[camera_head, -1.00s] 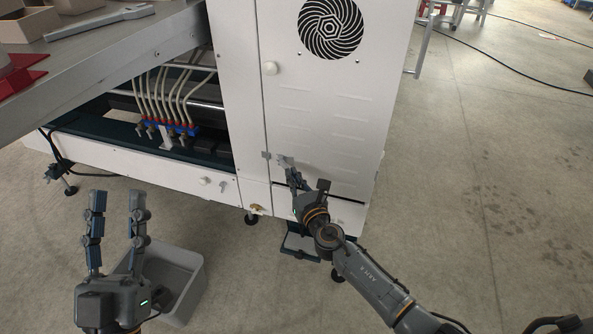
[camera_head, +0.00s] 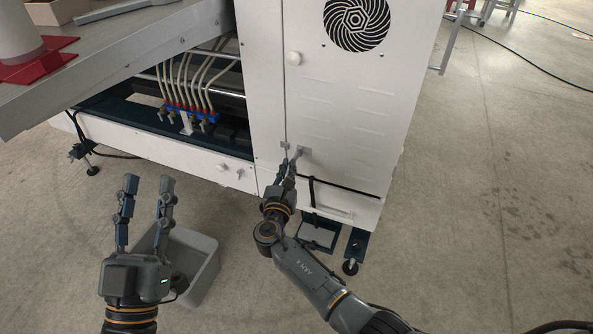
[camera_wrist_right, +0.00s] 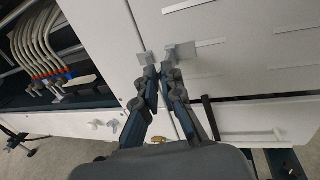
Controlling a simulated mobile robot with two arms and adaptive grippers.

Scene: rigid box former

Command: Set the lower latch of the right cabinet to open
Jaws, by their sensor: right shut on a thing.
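The right cabinet (camera_head: 335,110) is a white tall box with a round black fan grille. Its lower latch (camera_head: 303,150) is a small grey metal piece near the door's left edge, beside a small plate (camera_head: 284,146) on the frame. The latch also shows in the right wrist view (camera_wrist_right: 181,52). My right gripper (camera_head: 290,164) is at the latch from below, its fingertips (camera_wrist_right: 159,70) close together and shut on it. The fingertips partly hide the latch, so its exact turn is unclear. My left gripper (camera_head: 149,182) is open and empty, away from the cabinet.
A round white knob (camera_head: 294,58) sits higher on the door edge. A grey bin (camera_head: 205,262) stands on the floor behind my left gripper. A grey table (camera_head: 120,50) juts out at upper left. Hoses (camera_head: 190,85) fill the bay left of the cabinet.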

